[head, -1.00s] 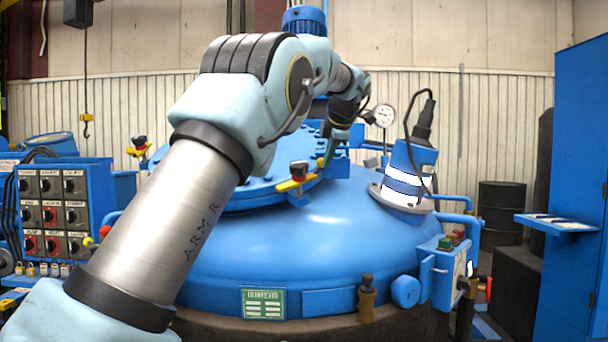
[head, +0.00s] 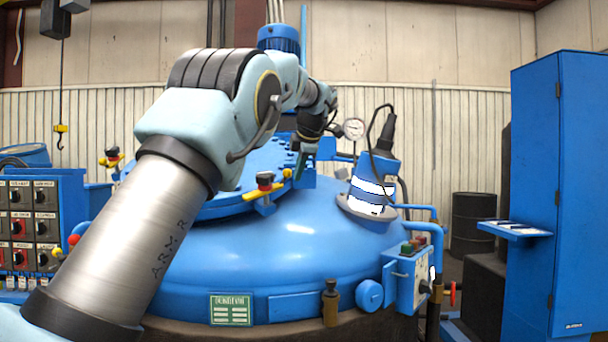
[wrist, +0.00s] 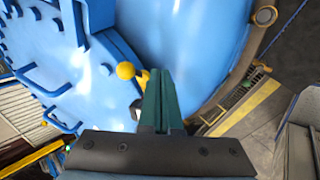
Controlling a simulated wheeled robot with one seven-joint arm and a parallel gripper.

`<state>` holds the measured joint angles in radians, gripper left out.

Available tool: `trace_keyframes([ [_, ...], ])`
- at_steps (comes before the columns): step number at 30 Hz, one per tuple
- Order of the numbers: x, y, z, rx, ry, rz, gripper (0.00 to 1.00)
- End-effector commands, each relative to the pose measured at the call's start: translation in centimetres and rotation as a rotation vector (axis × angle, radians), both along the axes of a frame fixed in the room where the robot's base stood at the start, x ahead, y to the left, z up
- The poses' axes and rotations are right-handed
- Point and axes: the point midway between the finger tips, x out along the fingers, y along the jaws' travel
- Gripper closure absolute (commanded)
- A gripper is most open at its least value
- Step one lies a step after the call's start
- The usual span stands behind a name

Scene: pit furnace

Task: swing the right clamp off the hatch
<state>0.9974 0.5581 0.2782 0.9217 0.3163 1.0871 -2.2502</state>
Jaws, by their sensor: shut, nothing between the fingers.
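The right clamp (head: 265,183) sits on the near right rim of the blue hatch (head: 225,190), with a dark and red knob and a yellow handle. My gripper (head: 300,172) is just right of the handle's ball end in the head view. In the wrist view, my gripper (wrist: 160,75) has its green fingers together, with nothing between them. A yellow ball (wrist: 125,70) shows just left of the fingers; its stem runs behind them. I cannot tell whether they touch. The hatch (wrist: 45,55) fills the left of that view. Another clamp (head: 112,158) sits at the hatch's left rim.
A pressure gauge (head: 353,128) and a blue cylindrical fitting with white bands (head: 372,185) stand right of my gripper. A control box (head: 408,278) is on the shell's right side. A tall blue cabinet (head: 560,200) stands far right. The shell's front dome is clear.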

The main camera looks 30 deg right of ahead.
Motion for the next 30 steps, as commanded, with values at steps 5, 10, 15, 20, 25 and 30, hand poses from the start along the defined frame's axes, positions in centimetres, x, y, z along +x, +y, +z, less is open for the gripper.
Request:
trace_keyframes([
  [5,-1.9,0.0,2.0,-0.002,-0.001,-0.002,1.00],
  [10,-3.8,0.0,4.3,-0.003,0.000,-0.003,1.00],
  [15,-5.6,0.1,6.3,-0.001,0.001,-0.002,1.00],
  [20,-6.4,0.1,7.3,0.000,0.002,-0.001,1.00],
  [25,-6.7,0.2,7.6,0.000,0.002,-0.001,1.00],
  [30,-6.7,0.2,7.6,0.000,0.002,-0.001,1.00],
])
